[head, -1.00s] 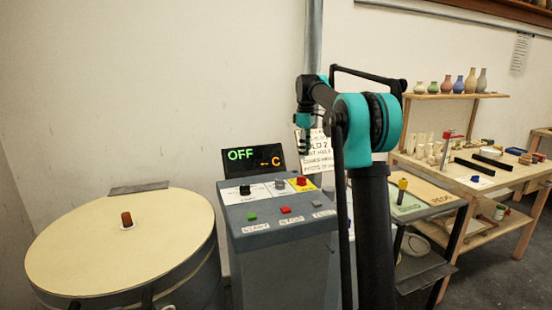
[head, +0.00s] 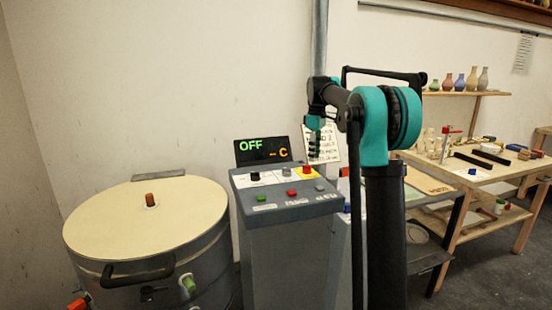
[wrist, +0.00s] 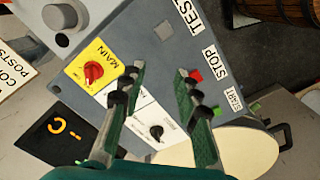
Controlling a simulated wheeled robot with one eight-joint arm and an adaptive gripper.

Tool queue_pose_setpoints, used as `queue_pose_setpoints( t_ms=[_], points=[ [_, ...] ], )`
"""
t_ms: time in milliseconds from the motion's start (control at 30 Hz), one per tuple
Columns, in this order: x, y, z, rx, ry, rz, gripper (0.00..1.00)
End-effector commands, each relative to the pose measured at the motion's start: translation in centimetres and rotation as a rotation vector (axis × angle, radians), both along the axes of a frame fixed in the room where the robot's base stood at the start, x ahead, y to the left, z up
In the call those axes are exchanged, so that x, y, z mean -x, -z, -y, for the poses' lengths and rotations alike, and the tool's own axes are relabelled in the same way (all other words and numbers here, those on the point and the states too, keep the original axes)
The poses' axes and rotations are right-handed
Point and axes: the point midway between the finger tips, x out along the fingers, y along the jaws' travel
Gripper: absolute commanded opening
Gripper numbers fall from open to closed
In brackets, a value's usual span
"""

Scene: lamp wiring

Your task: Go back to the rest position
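My arm rises on the right of the head view, with my gripper (head: 314,150) hanging beside the grey control box (head: 290,240), near its display. In the wrist view my gripper (wrist: 162,75) is open, its two green fingers wide apart with nothing between them. Below it are the box's panel (wrist: 160,60), the red MAIN knob (wrist: 93,71) on a yellow plate, a black knob (wrist: 156,131) and the red STOP button (wrist: 195,76). The fingers look clear of the panel. The display (head: 263,150) reads OFF and "-- C".
A round drum (head: 110,225) with a pale lid and front handle stands left of the box. A printed sign (head: 322,143) is behind my gripper. A wooden workbench (head: 480,180) with tools and a shelf of vases (head: 455,93) stand right. Open floor lies at lower right.

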Motion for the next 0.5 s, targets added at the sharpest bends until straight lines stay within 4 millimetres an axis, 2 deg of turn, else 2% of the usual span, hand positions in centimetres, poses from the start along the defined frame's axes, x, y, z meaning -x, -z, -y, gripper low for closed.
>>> queue_pose_setpoints(
  t_ms=[267, 367, 500],
  points=[
    [3.0, 2.1, 0.7, -0.007, 0.111, 0.037, 0.32],
    [4.7, 3.3, 1.0, -0.012, 0.169, 0.056, 0.32],
    [8.4, 5.8, 1.6, -0.024, 0.281, 0.092, 0.32]
  ],
)
